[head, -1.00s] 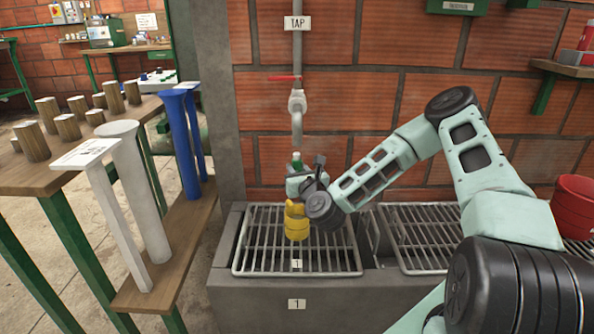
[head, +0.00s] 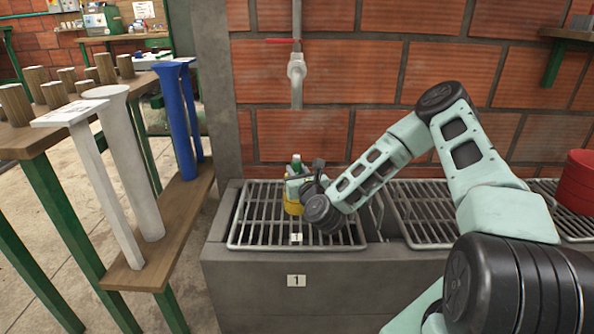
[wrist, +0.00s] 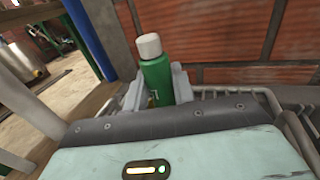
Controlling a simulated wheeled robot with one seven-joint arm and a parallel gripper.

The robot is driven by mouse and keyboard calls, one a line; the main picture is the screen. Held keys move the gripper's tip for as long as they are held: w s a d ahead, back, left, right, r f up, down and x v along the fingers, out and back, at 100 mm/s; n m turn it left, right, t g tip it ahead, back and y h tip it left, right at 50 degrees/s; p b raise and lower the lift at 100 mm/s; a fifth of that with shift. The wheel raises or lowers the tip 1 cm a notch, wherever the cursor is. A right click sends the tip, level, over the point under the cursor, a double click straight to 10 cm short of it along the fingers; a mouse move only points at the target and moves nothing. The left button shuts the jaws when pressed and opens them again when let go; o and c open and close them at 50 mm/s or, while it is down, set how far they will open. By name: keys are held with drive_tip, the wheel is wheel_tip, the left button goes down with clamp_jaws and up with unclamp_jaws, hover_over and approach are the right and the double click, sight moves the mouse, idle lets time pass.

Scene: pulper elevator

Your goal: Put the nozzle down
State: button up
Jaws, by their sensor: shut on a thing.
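My gripper (head: 297,184) is shut on a green, bottle-shaped thing (wrist: 158,80) with a white top, taken to be the nozzle. It stands nearly upright between the two pale fingers in the wrist view; its lower end is hidden by my wrist. A yellow thing (head: 292,206) shows directly under the gripper, low over the grating marked 1 (head: 270,244). I cannot tell whether the yellow thing is joined to the green one or touches the grating.
The tap (head: 297,68) hangs on its pipe above the grating. A second grating (head: 425,232) lies to the right, with a red bucket (head: 578,182) beyond.

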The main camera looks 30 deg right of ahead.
drive_tip(key=shift+f, duration=0.45)
drive_tip(key=o, duration=1.1)
drive_tip(key=shift+c, duration=0.2)
drive_tip(key=v, duration=1)
